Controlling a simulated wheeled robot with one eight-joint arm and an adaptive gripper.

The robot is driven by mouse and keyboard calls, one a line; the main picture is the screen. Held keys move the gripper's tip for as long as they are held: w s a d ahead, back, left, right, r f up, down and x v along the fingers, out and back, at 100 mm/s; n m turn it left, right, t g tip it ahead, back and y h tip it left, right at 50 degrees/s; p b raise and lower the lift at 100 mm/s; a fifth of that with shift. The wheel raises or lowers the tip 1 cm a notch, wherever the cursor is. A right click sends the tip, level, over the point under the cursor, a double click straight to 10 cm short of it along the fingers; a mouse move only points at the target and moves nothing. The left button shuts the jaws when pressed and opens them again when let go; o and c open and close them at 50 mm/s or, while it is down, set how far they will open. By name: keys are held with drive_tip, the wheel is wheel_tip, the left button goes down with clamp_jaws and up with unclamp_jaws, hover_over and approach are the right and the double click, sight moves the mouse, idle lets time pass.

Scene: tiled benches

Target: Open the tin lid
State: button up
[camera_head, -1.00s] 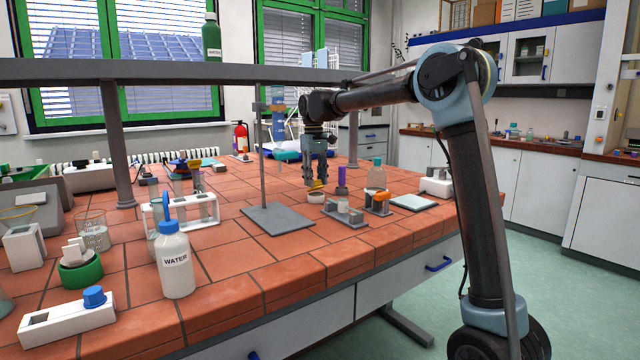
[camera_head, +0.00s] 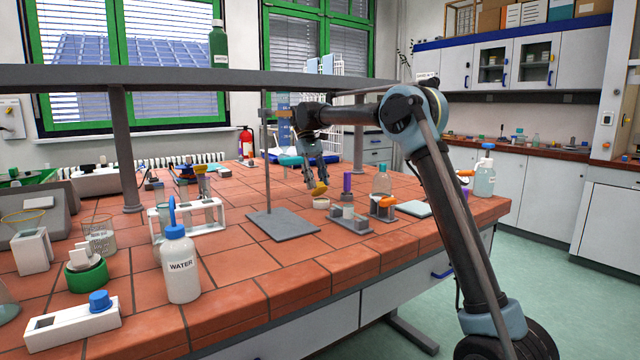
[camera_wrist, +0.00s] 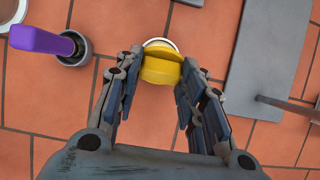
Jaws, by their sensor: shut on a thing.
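The tin (camera_head: 321,203) is a small, low, pale round container on the tiled bench, beside the grey stand base. Its yellow lid (camera_head: 319,188) is tilted and lifted off the tin's rim. My gripper (camera_head: 318,182) is shut on the lid and holds it just above the tin. In the wrist view, the yellow lid (camera_wrist: 161,68) sits between the fingertips of my gripper (camera_wrist: 160,70). The pale rim of the tin (camera_wrist: 160,42) shows behind the lid there, and the lid hides most of the tin.
A grey stand (camera_head: 284,224) with an upright rod is left of the tin. A purple-topped item (camera_head: 347,183), a grey block with vials (camera_head: 350,219) and a clear bottle (camera_head: 382,180) stand close on the right. A shelf (camera_head: 180,78) crosses above the bench.

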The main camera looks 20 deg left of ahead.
drive_tip(key=o, duration=1)
drive_tip(key=shift+w+f, duration=0.1)
drive_tip(key=shift+o, duration=0.2)
drive_tip(key=shift+w+a+r, duration=0.15)
drive_tip(key=shift+w+r, duration=0.05)
drive_tip(key=shift+r, duration=0.3)
drive_tip(key=w+a, duration=0.8)
drive_tip(key=a, duration=0.1)
drive_tip(key=shift+a+r, duration=0.15)
drive_tip(key=shift+a, duration=0.1)
